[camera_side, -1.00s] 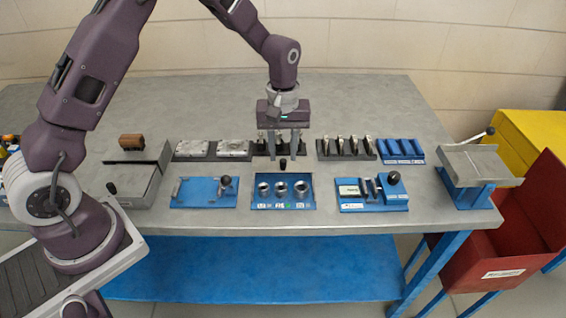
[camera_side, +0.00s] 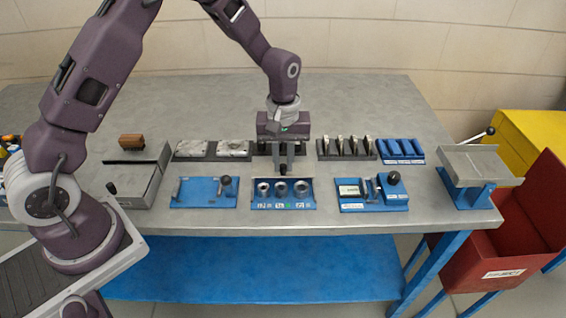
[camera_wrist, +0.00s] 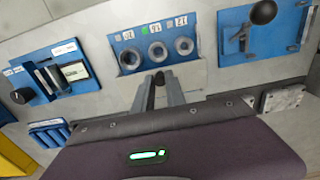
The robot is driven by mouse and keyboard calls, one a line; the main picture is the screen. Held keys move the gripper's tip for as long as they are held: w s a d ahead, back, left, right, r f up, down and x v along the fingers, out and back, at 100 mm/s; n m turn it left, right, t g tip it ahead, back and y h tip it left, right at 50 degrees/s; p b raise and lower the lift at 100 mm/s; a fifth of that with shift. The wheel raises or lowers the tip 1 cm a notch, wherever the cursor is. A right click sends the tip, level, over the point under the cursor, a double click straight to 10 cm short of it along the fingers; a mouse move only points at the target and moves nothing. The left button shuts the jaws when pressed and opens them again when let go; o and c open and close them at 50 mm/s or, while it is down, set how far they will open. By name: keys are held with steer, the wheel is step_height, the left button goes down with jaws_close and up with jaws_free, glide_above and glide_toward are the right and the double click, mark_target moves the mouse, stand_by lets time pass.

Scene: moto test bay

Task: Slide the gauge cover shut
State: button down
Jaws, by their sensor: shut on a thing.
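The gauge panel (camera_side: 255,205) is blue, with three round gauges in a row. It also shows in the wrist view (camera_wrist: 128,68). The grey gauge cover (camera_side: 304,180) lies along the panel's back edge, and the gauges are in plain view. A black knob (camera_side: 282,169) stands on the cover. My gripper (camera_side: 283,166) is lowered at the back of the panel, its two fingers close together and shut on this knob. In the wrist view my fingertips (camera_wrist: 159,80) are at the knob, just short of the gauges. Much of the cover is hidden by my gripper.
A blue plate with a lever (camera_side: 204,192) is left of the panel. A blue unit with a display and black knob (camera_side: 374,192) is right of it. The bench front strip is clear.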

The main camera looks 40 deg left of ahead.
steer(key=shift+s+d, duration=1.8)
steer(key=c, duration=1.5)
jaws_free()
steer(key=shift+r, duration=3.55)
steer(key=s+a+r+m+t, duration=0.35)
steer(key=s+r, duration=0.65)
steer(key=r, duration=0.4)
steer(key=s+m, duration=0.1)
steer(key=s, duration=0.3)
steer(key=s+a+r+m+t, duration=0.1)
steer(key=s+m, duration=0.1)
steer(key=s, duration=0.2)
steer(key=s+r+m+t, duration=0.1)
steer(key=s+m, duration=0.1)
steer(key=s, duration=0.3)
steer(key=shift+a+r+m, duration=0.15)
steer(key=shift+m, duration=0.1)
